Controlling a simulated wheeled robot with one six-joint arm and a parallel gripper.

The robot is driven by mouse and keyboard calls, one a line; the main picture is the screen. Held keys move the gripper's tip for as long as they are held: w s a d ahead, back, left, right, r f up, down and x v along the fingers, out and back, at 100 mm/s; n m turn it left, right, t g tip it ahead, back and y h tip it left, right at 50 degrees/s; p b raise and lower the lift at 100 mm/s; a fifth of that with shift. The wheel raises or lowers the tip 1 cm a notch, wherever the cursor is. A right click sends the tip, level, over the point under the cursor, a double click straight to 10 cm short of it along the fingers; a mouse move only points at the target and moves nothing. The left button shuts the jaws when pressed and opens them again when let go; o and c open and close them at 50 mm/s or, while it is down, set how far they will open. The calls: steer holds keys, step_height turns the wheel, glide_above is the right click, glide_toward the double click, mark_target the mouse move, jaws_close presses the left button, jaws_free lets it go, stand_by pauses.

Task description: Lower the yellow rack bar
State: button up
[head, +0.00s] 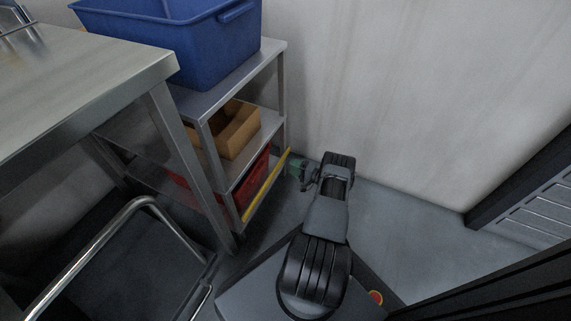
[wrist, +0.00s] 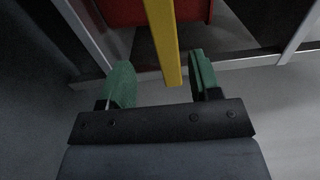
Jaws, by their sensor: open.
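The yellow rack bar (head: 265,186) runs along the open front of the rack, in front of a red bin on the low shelf. My gripper (head: 296,172) is at the far end of the bar, low beside the rack. In the wrist view the yellow bar (wrist: 163,40) comes down between the two green fingers of my gripper (wrist: 160,84). The fingers are open, with gaps on both sides of the bar, and I see no contact. The bar's near end shows just between the fingers.
The metal rack (head: 273,122) holds a blue tub (head: 185,45) on top, a cardboard box (head: 236,130) in the middle and the red bin (head: 256,175) below. A steel table (head: 90,75) and a chair (head: 110,250) stand left. Bare floor (head: 400,215) lies right of my arm.

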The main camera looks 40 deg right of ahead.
steer(key=v, duration=0.8)
steer(key=shift+p, duration=0.4)
